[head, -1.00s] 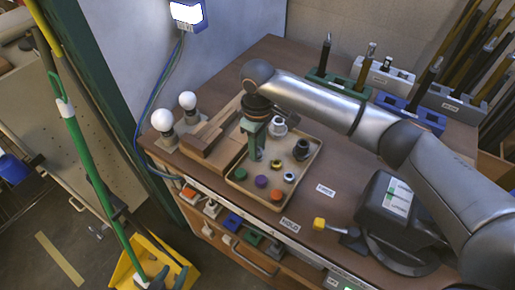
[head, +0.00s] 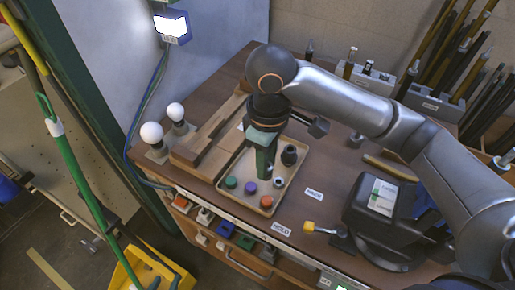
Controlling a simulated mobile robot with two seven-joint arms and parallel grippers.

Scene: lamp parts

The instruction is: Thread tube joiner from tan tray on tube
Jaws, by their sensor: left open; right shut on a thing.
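The tan tray (head: 238,204) stands on the brown bench with several small parts in it. My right gripper (head: 265,172) points down over the tray, its green fingers low among the parts. It is shut on a small part that its fingers hide, so I cannot tell which part it is. A black round part (head: 289,155) and a small grey-white part (head: 279,181) are to its right in the tray. Green (head: 231,182), purple (head: 250,187) and orange (head: 266,202) caps lie at the front. I cannot tell which upright rod is the tube. My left gripper is out of view.
Two white bulbs (head: 152,132) stand left of a wooden fixture (head: 205,145) beside the tray. A black device (head: 375,220) and a yellow-tipped tool (head: 309,227) lie right. Rods stand in grey holders (head: 435,103) at the back, partly behind my arm.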

